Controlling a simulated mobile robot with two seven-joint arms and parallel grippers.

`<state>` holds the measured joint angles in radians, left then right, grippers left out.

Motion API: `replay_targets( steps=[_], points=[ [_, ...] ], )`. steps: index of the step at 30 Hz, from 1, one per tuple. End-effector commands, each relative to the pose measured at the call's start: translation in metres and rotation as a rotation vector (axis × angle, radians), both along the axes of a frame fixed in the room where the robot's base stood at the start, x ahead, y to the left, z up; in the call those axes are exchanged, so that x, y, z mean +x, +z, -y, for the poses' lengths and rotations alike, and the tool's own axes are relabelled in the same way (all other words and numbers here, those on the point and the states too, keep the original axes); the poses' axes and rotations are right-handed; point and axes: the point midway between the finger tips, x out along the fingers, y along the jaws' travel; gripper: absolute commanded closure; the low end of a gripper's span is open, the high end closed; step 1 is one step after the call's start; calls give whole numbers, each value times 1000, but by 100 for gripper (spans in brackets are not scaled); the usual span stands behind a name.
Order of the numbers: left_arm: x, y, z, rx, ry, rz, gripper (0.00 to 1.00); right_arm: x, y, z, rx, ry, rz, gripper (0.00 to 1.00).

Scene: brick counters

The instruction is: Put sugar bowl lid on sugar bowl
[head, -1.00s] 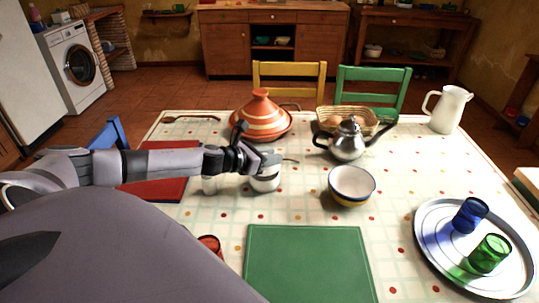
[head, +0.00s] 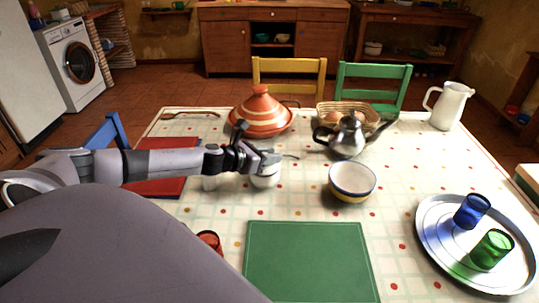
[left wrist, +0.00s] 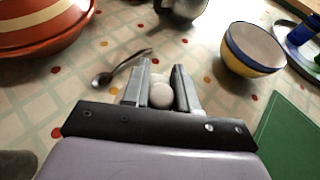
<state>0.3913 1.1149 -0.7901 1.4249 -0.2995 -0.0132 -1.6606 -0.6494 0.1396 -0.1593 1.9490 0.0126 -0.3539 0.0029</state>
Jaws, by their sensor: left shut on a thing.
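My left gripper (head: 268,158) comes in from the left and is directly over the white sugar bowl (head: 265,180), hiding much of its top. In the left wrist view the two fingers (left wrist: 167,82) are shut on a small white rounded piece (left wrist: 161,95), which looks like the sugar bowl lid. The fingers and wrist hide most of the lid and the bowl below. I cannot tell whether the lid touches the bowl's rim. My right gripper is not in view.
A spoon (left wrist: 104,78) lies beside the gripper. An orange striped tagine (head: 262,115) and metal teapot (head: 347,140) stand behind. A white, blue and yellow bowl (head: 352,184) stands to the right. A green mat (head: 308,262) lies in front.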

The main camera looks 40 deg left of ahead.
Motion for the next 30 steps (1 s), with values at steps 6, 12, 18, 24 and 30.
replay_targets(
  steps=[6,12,18,24,30],
  points=[
    [0,0,0,0,0,0,100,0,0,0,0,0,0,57],
    [0,-3,0,1,0,0,100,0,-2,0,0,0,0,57],
    [0,-6,0,0,0,0,100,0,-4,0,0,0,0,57],
    [0,-6,0,0,0,0,100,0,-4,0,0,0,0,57],
    [0,-6,0,0,0,0,56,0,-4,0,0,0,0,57]
  ],
)
